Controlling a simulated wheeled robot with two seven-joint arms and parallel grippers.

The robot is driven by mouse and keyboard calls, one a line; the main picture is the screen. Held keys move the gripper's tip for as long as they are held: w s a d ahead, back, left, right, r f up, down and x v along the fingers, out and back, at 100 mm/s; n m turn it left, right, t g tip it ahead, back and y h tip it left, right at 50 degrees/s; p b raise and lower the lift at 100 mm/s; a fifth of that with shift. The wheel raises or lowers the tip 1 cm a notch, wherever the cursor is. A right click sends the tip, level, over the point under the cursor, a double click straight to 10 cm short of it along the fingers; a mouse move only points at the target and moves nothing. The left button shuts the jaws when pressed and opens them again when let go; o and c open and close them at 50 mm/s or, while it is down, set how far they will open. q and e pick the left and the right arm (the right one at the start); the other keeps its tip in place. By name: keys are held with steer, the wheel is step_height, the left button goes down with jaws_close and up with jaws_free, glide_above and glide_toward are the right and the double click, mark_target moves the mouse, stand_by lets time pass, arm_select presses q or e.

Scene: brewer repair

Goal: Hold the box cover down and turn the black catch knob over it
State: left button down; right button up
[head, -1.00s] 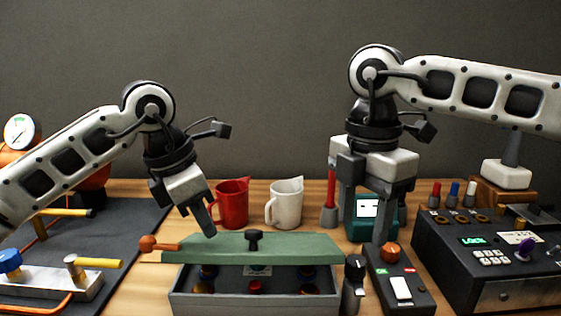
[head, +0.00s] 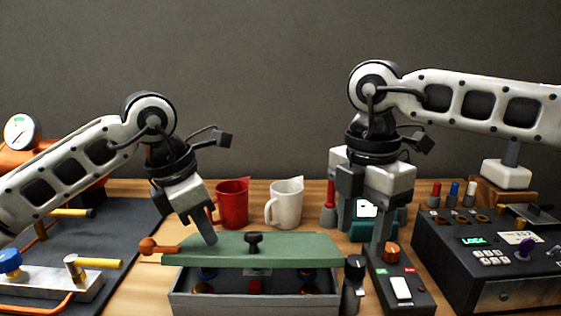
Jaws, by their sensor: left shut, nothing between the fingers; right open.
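The grey box (head: 255,305) stands at the front centre, with dark parts visible inside its open front gap. Its green cover (head: 290,247) is over it but raised at the front, with a black handle knob (head: 254,240) on top. The black catch knob (head: 354,272) stands beside the box's right end, apart from the cover's top. My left gripper (head: 211,240) is shut and empty, its tip at the cover's left top; contact looks likely but is hard to tell. My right gripper (head: 362,232) is open and empty, pointing down above and behind the catch knob.
A switch box (head: 415,297) with an orange knob (head: 391,252) sits close right of the catch. A black control panel (head: 490,294) is further right. Red (head: 232,200) and white (head: 284,205) mugs stand behind the cover. An orange-ended lever (head: 148,246) lies left.

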mark_target(206, 245)
arm_select(q)
steer(key=shift+f, duration=2.15)
arm_select(e)
steer(key=n, duration=0.6)
steer(key=shift+f, duration=0.1)
steer(key=shift+f, duration=2.4)
steer(key=c, duration=0.8)
steer(key=m, duration=1.2)
steer(key=o, duration=0.8)
